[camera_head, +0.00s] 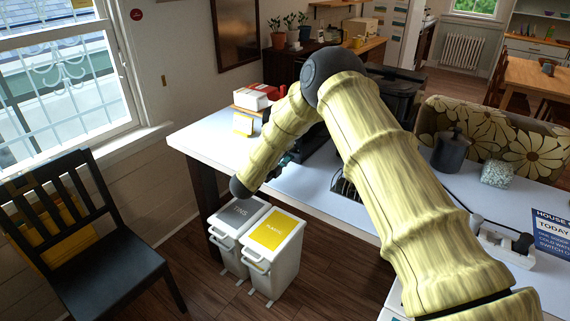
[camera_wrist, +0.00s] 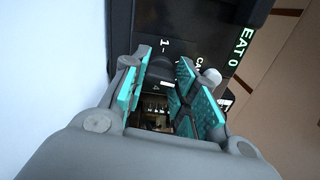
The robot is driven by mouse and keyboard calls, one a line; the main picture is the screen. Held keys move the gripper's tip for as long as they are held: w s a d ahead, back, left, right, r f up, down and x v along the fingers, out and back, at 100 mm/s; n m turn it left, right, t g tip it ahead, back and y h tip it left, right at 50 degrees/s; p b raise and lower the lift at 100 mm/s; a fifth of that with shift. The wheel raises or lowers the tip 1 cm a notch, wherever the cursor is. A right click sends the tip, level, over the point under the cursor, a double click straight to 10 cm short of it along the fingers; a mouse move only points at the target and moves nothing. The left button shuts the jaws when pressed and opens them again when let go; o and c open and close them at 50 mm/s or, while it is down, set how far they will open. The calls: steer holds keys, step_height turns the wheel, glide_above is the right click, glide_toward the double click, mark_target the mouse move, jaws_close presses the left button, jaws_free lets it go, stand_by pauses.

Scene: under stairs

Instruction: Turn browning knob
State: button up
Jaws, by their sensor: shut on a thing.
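In the wrist view, a black appliance panel (camera_wrist: 195,28) carries white markings, including "1-", "4" and "EAT 0". The browning knob (camera_wrist: 162,66) appears as a dark rounded shape on this panel, near the numbers. My gripper (camera_wrist: 163,78) has its teal-padded fingers on both sides of it and is shut on it. The fingers hide part of the knob, so its pointer cannot be read. In the head view my arm hides most of the appliance and the knob.
The appliance stands on a white counter (camera_head: 208,137). A dark canister (camera_head: 451,152) stands right.

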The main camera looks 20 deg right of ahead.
steer(key=m+b, duration=0.1)
steer(key=b, duration=0.1)
steer(key=m+b, duration=0.1)
steer(key=b, duration=0.1)
steer(key=shift+f+m, duration=0.3)
steer(key=shift+f, duration=0.05)
steer(key=m+b, duration=0.1)
steer(key=b, duration=0.2)
steer(key=shift+r+m, duration=0.15)
steer(key=shift+m, duration=0.15)
steer(key=shift+r+b, duration=0.15)
steer(key=shift+b, duration=0.15)
steer(key=o, duration=1)
steer(key=shift+a, duration=0.1)
steer(key=v, duration=1.2)
